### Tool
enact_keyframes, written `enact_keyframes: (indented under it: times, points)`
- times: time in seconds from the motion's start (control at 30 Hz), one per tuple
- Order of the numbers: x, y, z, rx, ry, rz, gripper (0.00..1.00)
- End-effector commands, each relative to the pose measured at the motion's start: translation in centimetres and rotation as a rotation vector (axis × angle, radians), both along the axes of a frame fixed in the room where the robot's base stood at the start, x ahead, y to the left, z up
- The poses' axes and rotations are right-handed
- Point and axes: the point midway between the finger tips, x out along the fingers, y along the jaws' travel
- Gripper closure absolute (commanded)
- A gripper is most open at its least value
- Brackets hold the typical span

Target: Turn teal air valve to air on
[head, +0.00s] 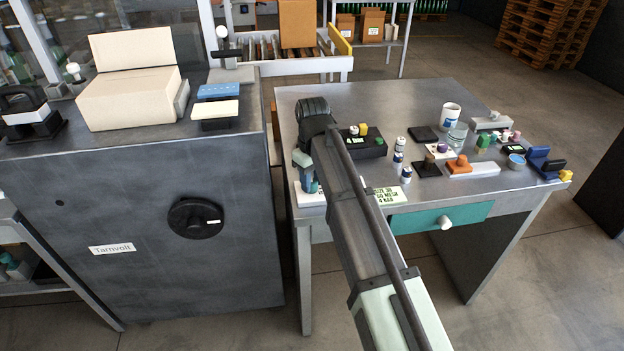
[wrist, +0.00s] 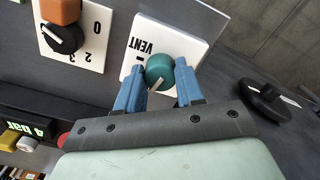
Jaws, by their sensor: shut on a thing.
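The teal air valve (wrist: 160,68) is a round knob on a white plate (wrist: 198,22) in the wrist view. The plate reads VENT, with a short dark mark beside it. A white pointer line on the knob slants toward the lower left of the picture, on the side facing my gripper. My gripper (wrist: 160,88) has its blue fingers on either side of the knob and is shut on it. In the head view my gripper (head: 309,181) is at the left front corner of the metal table, over the white plate. The knob is hidden there.
Beside the valve is a white dial plate (wrist: 90,57) with a black knob (wrist: 64,39). A black display box (head: 362,143) stands behind my gripper. The cabinet (head: 110,210) with a large black rotary handle (head: 190,219) is close at left. Small bottles (head: 399,161) stand to the right.

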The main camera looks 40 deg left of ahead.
Motion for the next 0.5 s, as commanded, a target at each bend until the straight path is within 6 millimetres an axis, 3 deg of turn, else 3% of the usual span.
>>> enact_keyframes:
  times: [0.5]
  points:
    - [0.07, 0.05, -0.07, 0.001, 0.000, 0.226, 0.94]
